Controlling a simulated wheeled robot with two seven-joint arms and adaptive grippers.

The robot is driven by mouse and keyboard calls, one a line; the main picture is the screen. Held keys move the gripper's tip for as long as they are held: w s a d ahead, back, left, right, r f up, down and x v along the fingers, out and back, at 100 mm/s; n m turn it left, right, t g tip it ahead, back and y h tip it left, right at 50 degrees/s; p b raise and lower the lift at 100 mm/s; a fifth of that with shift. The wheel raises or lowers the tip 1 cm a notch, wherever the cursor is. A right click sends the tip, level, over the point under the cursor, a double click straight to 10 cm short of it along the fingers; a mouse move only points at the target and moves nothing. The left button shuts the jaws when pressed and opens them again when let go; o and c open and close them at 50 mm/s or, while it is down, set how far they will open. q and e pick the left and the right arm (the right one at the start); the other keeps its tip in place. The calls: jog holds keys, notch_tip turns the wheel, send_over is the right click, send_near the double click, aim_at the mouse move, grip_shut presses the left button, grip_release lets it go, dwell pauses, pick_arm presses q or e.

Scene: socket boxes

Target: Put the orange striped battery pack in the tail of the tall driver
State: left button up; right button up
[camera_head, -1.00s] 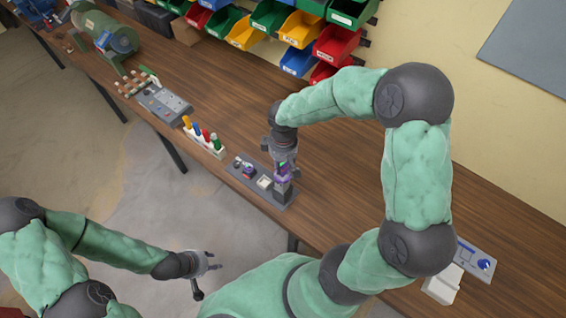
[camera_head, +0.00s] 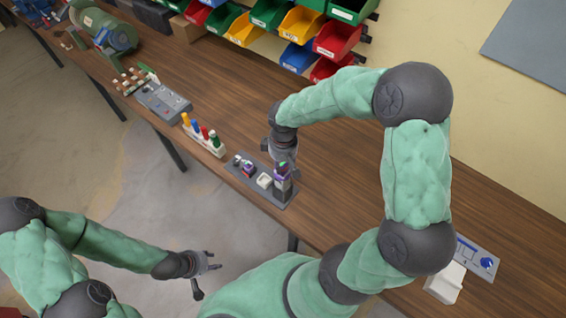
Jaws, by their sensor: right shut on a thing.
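My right gripper (camera_head: 283,170) points down over the right end of a grey tray (camera_head: 240,176) on the bench. It is shut on a small dark thing with purple and green patches, mostly hidden by the fingers. I cannot tell if this is the striped battery pack or part of a driver, nor if it touches the tray. The tray also holds a purple and red piece (camera_head: 249,170), a white block (camera_head: 264,181) and a small grey piece (camera_head: 238,160). No orange stripes can be made out. My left gripper (camera_head: 212,262) is open and empty, away from the bench, over the floor.
A white rack (camera_head: 203,140) with coloured handles and a grey panel box (camera_head: 163,102) stand left of the tray. Coloured bins (camera_head: 300,25) hang behind. A white and blue device (camera_head: 470,257) is at the far right.

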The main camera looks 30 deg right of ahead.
jog(key=shift+f, duration=0.2)
jog(key=shift+f+b, duration=0.6)
jog(key=o, duration=1.1)
jog(key=shift+r, duration=0.1)
notch_tip(320, 180, up, 12)
jog(key=shift+s, duration=0.1)
